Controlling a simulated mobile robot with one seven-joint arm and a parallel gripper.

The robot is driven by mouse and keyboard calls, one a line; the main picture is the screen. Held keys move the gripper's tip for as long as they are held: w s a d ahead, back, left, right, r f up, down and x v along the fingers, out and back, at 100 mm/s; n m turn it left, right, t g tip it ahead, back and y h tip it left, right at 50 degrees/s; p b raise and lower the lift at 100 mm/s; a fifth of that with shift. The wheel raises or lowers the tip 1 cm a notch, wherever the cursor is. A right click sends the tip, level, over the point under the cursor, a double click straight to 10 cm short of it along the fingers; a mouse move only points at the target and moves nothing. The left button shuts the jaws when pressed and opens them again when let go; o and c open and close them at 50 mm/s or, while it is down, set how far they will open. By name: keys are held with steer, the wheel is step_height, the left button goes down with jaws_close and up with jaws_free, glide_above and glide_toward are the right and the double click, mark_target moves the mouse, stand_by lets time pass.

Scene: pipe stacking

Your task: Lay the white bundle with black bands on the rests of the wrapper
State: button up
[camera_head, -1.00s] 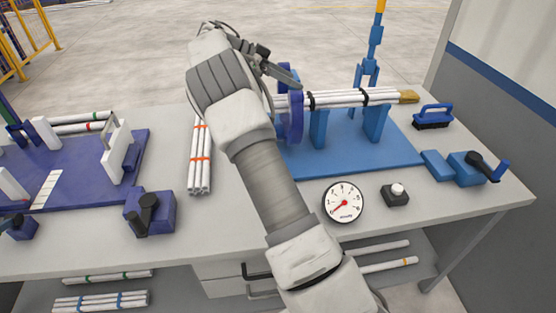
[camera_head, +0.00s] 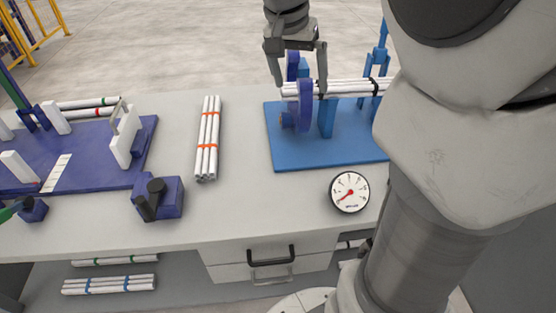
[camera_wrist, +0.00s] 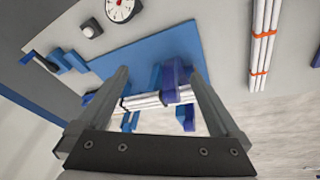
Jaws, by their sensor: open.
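The white bundle with black bands (camera_head: 347,87) lies level across the upright blue rests (camera_head: 327,118) of the wrapper (camera_head: 290,158). Its left end reaches the wrapper's purple ring (camera_head: 305,105) and shows a little past it. My gripper (camera_head: 298,88) is open at that end, its fingers apart near the ring. In the wrist view the bundle (camera_wrist: 145,102) and the ring (camera_wrist: 177,80) show between the open fingers (camera_wrist: 160,73); contact cannot be told. My arm hides the bundle's right end in the head view.
A white bundle with orange bands (camera_head: 207,140) lies on the bench left of the wrapper. A purple fixture (camera_head: 90,170) and a purple clamp block (camera_head: 160,197) stand further left. A dial gauge (camera_head: 349,191) sits in front of the wrapper. Bare bench lies between.

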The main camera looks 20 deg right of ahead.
steer(key=s+a+f+n+t+y, duration=0.1)
steer(key=s+a+n, duration=0.3)
steer(key=s, duration=0.4)
steer(key=s+a+f+n+t+y, duration=0.2)
steer(key=s+a, duration=0.4)
steer(key=s, duration=0.3)
steer(key=f+n, duration=0.1)
steer(key=n, duration=0.1)
steer(key=shift+s+a+f+n+t, duration=0.15)
steer(key=shift+s+a+n+t, duration=0.15)
steer(key=shift+a+t, duration=0.1)
